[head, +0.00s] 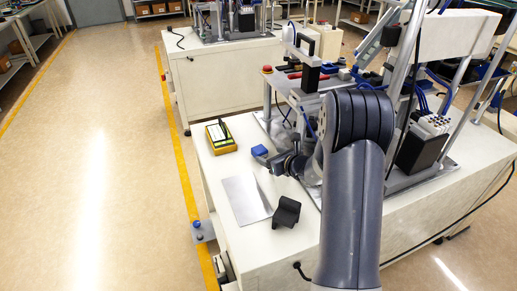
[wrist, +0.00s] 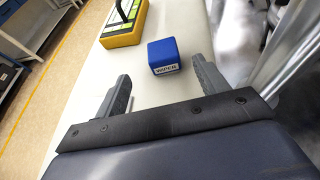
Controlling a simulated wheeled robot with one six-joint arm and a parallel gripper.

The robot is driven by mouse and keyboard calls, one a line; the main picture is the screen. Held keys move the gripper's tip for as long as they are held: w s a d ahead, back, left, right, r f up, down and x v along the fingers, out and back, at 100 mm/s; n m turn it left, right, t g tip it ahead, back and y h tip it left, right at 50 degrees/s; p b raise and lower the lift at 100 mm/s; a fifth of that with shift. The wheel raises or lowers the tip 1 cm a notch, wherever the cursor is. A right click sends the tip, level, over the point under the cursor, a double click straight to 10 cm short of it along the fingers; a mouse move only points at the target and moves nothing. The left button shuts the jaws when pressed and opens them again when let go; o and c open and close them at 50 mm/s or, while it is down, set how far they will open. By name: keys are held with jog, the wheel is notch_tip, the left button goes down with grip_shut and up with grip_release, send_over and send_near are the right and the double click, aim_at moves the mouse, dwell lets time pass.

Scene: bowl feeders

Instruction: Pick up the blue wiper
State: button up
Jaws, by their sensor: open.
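The blue wiper (wrist: 163,55) is a small blue block with a white label reading "WIPER". In the wrist view it stands on the white bench top, ahead of my gripper and nearer its right finger. My gripper (wrist: 161,82) is open, with nothing between its two grey fingers. In the head view the blue wiper (head: 259,151) shows just left of my gripper (head: 272,160). The gripper's fingers are small and partly hidden by my arm there.
A grey metal plate (head: 246,199) and a black angled block (head: 287,211) lie nearer on the bench. A machine frame with a black unit (head: 421,150) stands at the right.

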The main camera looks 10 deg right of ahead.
aim_at(257, 150)
jog(key=x, duration=0.5)
jog(key=shift+w+f+p, duration=0.2)
jog(key=shift+w+p, duration=0.15)
jog(key=shift+p, duration=0.05)
jog(key=shift+p+x, duration=0.7)
jog(key=shift+x, duration=1.9)
jog(key=shift+f, duration=0.2)
jog(key=shift+c, duration=0.2)
jog(key=shift+d, duration=0.1)
jog(key=c, duration=1)
